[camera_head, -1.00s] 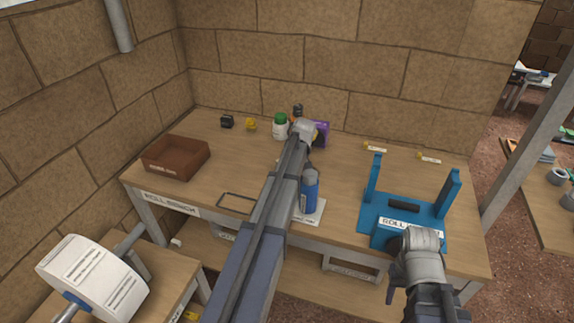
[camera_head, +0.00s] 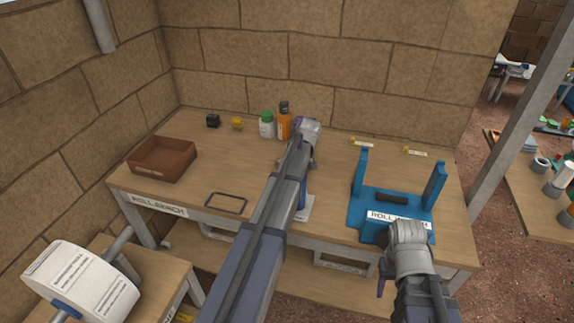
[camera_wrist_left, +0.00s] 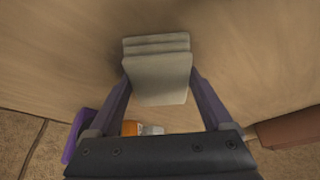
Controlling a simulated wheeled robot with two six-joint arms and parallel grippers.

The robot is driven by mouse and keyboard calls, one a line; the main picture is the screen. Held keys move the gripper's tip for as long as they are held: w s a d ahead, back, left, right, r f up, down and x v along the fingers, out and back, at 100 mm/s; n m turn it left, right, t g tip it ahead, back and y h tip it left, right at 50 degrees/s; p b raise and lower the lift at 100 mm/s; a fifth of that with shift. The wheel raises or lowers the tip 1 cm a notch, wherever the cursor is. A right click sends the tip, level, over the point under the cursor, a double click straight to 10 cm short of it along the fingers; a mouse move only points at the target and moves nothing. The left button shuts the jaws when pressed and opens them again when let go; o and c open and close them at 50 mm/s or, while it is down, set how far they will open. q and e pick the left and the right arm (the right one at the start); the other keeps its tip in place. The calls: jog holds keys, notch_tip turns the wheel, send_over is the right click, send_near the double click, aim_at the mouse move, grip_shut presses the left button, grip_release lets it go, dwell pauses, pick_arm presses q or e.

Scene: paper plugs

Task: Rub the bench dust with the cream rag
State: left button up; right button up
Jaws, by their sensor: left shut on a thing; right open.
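The cream rag (camera_wrist_left: 158,82) shows in the left wrist view as a folded, layered pad. My left gripper (camera_wrist_left: 157,72) is shut on it, with one finger on each side, over the wooden bench top (camera_wrist_left: 240,70). A faint darker patch lies around the rag; I cannot tell whether it is dust or shadow. My right gripper (camera_head: 384,278) is open and empty at the front edge of the bench (camera_head: 330,185), near the blue roll stand (camera_head: 395,205).
A brown tray (camera_head: 162,158) stands at the bench's left. A white bottle with a green cap (camera_head: 267,125) and an orange bottle (camera_head: 285,122) stand at the back. A black wire frame (camera_head: 226,202) lies near the front.

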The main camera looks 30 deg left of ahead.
aim_at(308, 173)
pick_arm(q)
jog(key=shift+d, duration=0.25)
jog(key=shift+w+d, duration=0.2)
jog(key=shift+d, duration=0.6)
jog(key=shift+w+d, duration=0.15)
jog(key=shift+d, duration=0.6)
jog(key=shift+w+d, duration=0.15)
jog(key=shift+d, duration=0.7)
jog(key=shift+w+d, duration=0.1)
jog(key=shift+d, duration=0.75)
jog(key=shift+a, duration=0.1)
jog(key=shift+s+a, duration=0.15)
jog(key=shift+a, duration=0.7)
jog(key=shift+s+a, duration=0.15)
jog(key=shift+a, duration=0.65)
jog(key=shift+s+a, duration=0.15)
jog(key=shift+a, duration=0.7)
jog(key=shift+s+a, duration=0.1)
jog(key=shift+a, duration=0.75)
